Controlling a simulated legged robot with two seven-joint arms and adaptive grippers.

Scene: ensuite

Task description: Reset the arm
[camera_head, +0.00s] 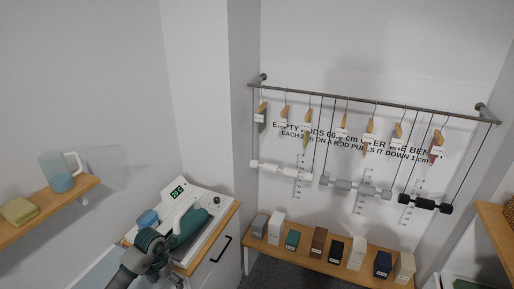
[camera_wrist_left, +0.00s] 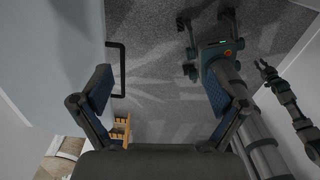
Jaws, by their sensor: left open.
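My left gripper (camera_wrist_left: 158,88) is open in the left wrist view. Its two padded fingers stand wide apart with nothing between them. It points down toward grey carpet. In the head view, part of my left arm comes in at the bottom, in front of the counter with a white device; its fingertips cannot be made out there. At the right of the left wrist view a dark jointed arm ends in small claws, which look like my right gripper (camera_wrist_left: 265,70); its opening is unclear.
The white device (camera_head: 178,193) has a lit display and stands on a wood-edged counter. A rail (camera_head: 370,102) holds hangers and hanging weighted rods. Several boxes line a low wooden bench (camera_head: 335,262). A left shelf (camera_head: 45,213) holds a jug (camera_head: 60,177). Open carpet (camera_wrist_left: 160,55) lies below.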

